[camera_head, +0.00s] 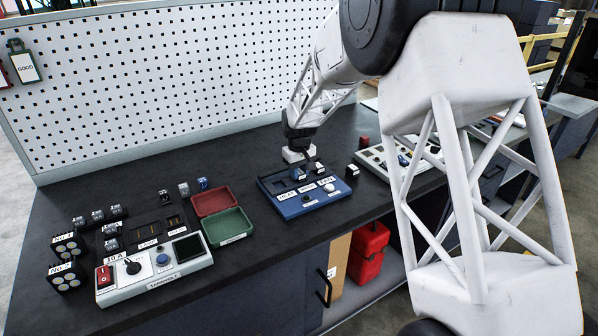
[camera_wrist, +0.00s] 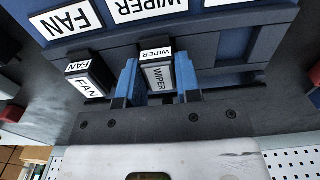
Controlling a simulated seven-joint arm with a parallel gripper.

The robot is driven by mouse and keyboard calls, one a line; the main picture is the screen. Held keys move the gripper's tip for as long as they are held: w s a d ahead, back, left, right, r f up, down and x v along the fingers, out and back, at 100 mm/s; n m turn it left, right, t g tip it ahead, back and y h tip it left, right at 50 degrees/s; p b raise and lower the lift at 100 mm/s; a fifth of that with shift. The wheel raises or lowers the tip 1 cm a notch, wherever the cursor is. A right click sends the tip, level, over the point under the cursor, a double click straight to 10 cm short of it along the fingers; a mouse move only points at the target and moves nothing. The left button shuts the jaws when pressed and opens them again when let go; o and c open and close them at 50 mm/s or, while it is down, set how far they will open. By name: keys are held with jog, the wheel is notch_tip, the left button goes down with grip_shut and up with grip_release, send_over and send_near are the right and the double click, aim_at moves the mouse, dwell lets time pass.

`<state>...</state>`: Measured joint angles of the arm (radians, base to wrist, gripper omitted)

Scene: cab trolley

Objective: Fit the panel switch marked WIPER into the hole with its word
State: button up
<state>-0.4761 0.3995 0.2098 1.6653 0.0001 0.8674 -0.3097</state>
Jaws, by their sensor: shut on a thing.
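The WIPER switch (camera_wrist: 157,72) is a small black block with white WIPER labels on its top and side. My gripper (camera_wrist: 158,82) is shut on it, with one blue finger on each side. It is in line with the WIPER label of the blue panel (camera_head: 290,206), at the slotted part of the panel (camera_wrist: 215,52). I cannot tell whether its base is inside the hole. In the head view my gripper (camera_head: 298,170) is over the back of the panel and the switch is hard to make out. A FAN switch (camera_wrist: 90,76) stands beside the left finger.
A recess (camera_wrist: 266,45) at right in the wrist view looks empty. In the head view a black block with a white top (camera_head: 352,171) stands right of the panel. A red tray (camera_head: 212,201), a green tray (camera_head: 227,226) and a grey control box (camera_head: 155,267) stand to the left.

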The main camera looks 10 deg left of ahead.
jog(key=o, duration=1.1)
jog(key=shift+c, duration=0.2)
jog(key=shift+r, duration=3.9)
